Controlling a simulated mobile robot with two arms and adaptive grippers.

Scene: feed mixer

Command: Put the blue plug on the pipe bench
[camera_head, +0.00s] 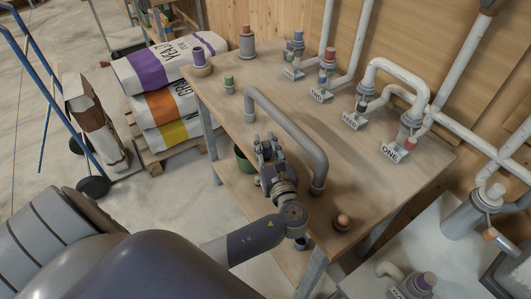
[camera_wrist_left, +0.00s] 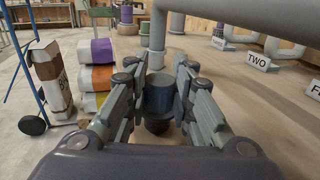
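The pipe bench (camera_head: 375,190) is a wooden table with grey pipes. My left gripper (camera_head: 265,145) is at its front edge, beside the loose-standing bent grey pipe (camera_head: 290,128). In the left wrist view, a dark blue plug (camera_wrist_left: 159,95) sits upright between the two fingers, which press close on both sides of it; its darker lower end (camera_wrist_left: 157,125) hangs below. In the head view the plug is mostly hidden by the gripper. My right gripper is not in view.
A purple plug (camera_head: 197,54), a green plug (camera_head: 228,82) and an orange-brown plug (camera_head: 343,222) stand on the bench. Labelled pipe fittings line the back, including the ONE sign (camera_head: 390,153). A dark green bucket (camera_head: 242,160) is below the front edge. Stacked sacks (camera_head: 165,105) stand left.

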